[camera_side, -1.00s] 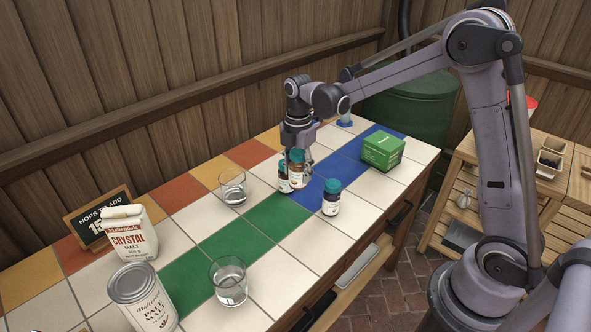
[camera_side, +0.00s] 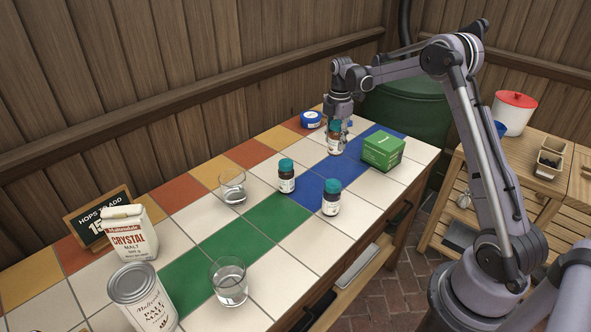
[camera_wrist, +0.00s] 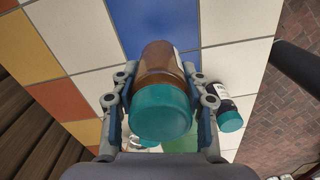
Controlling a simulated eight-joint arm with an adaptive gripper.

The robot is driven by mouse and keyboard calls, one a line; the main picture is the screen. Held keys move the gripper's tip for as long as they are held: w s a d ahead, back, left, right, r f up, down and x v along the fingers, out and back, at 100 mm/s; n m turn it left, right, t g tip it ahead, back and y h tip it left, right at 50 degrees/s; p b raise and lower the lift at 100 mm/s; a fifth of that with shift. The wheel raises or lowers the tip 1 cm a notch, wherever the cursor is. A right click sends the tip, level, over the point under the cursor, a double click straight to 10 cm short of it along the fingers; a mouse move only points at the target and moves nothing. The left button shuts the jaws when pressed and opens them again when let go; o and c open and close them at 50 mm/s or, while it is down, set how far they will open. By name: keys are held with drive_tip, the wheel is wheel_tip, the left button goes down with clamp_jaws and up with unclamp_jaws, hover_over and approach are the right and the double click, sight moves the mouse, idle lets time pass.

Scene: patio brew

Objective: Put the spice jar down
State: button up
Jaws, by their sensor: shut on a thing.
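My gripper (camera_side: 337,125) is shut on a brown spice jar (camera_side: 335,140) with a pale label, held upright at the far end of the tiled counter. In the wrist view the jar's brown body (camera_wrist: 157,68) and teal lid (camera_wrist: 161,112) sit between the fingers. Its base is near the border of the blue and white tiles; I cannot tell whether it touches them. Two similar teal-lidded jars stand nearer: one on white tile (camera_side: 287,176), one by the blue strip (camera_side: 331,198). A teal-lidded jar (camera_wrist: 229,120) also shows right of the fingers in the wrist view.
A green box (camera_side: 383,152) stands right of the held jar. A blue round container (camera_side: 311,119) is to its left, near the wall. Two glasses (camera_side: 232,187) (camera_side: 229,281), a malt carton (camera_side: 131,235) and a tin (camera_side: 143,298) stand nearer.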

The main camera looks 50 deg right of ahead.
drive_tip(key=w+a+f, duration=0.4)
drive_tip(key=w, duration=0.1)
drive_tip(key=shift+w+a+f, duration=0.2)
drive_tip(key=shift+w+a, duration=0.1)
drive_tip(key=shift+f, duration=2)
drive_tip(key=shift+f, duration=0.15)
drive_tip(key=o, duration=1.2)
